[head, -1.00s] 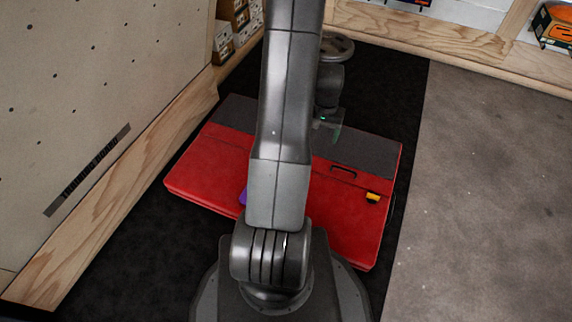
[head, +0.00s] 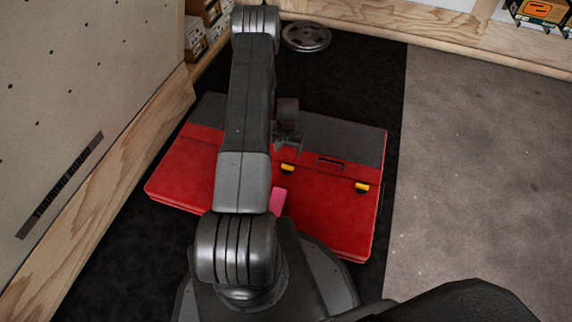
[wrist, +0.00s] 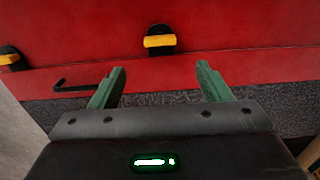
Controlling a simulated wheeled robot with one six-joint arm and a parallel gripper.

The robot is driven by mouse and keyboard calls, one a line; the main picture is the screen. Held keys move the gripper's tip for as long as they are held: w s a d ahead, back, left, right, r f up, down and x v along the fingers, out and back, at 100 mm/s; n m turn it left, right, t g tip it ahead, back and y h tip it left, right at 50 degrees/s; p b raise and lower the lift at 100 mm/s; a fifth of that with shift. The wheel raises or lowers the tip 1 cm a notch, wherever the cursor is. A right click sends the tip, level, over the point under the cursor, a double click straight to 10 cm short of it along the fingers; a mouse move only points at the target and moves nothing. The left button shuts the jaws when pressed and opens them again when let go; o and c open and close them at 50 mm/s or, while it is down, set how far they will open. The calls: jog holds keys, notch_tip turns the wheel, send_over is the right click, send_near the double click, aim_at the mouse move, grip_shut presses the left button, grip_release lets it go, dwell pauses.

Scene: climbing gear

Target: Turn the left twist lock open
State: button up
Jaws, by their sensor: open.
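A red case with a grey panel lies on the dark mat; its red body (head: 325,215) shows beside my arm. The left twist lock (head: 288,168), black with a yellow bar, sits on the red part left of the black handle (head: 330,161). The right twist lock (head: 362,187) is alike. My gripper (head: 288,146) is just behind the left lock, above the case. In the wrist view, my gripper (wrist: 161,70) is open and empty. The left lock (wrist: 160,40) lies beyond the fingertips, apart from them, centred between them. Its yellow bar runs along the seam.
A pink item (head: 279,200) shows partly behind my arm on the case. A wooden-framed wall panel (head: 100,70) stands at left. A round metal plate (head: 306,37) lies at the back. Clear grey floor (head: 480,170) is at right.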

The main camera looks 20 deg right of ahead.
aim_at(288, 166)
notch_tip(288, 166, down, 11)
jog(key=b, duration=0.2)
jog(key=shift+r+b, duration=0.1)
jog(key=shift+b, duration=0.3)
jog(key=c, duration=1)
